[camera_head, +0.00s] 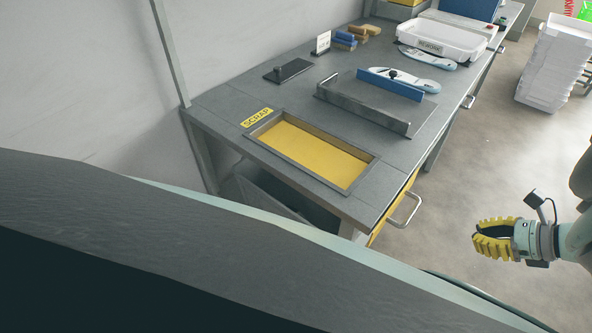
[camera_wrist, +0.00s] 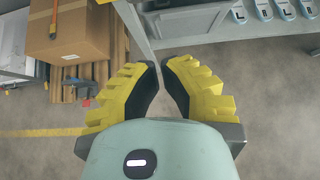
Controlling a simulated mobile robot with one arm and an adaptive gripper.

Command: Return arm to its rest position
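My gripper (camera_head: 476,234) has yellow ribbed fingers with dark inner pads. In the head view it is at the right, over the open floor and apart from the workbench (camera_head: 215,98). In the wrist view the gripper (camera_wrist: 160,66) shows two curved fingers that bow apart at the middle and come near each other at the tips. A narrow strip of floor shows between the tips. Nothing is held between the fingers. Most of my arm is outside the head view.
The bench has a yellow-floored scrap recess (camera_head: 310,150), a dark fixture (camera_head: 365,110), insoles and a white tray (camera_head: 440,40). White crates (camera_head: 553,65) stand on the floor at upper right. A cardboard box (camera_wrist: 68,32) shows in the wrist view. The floor around my gripper is clear.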

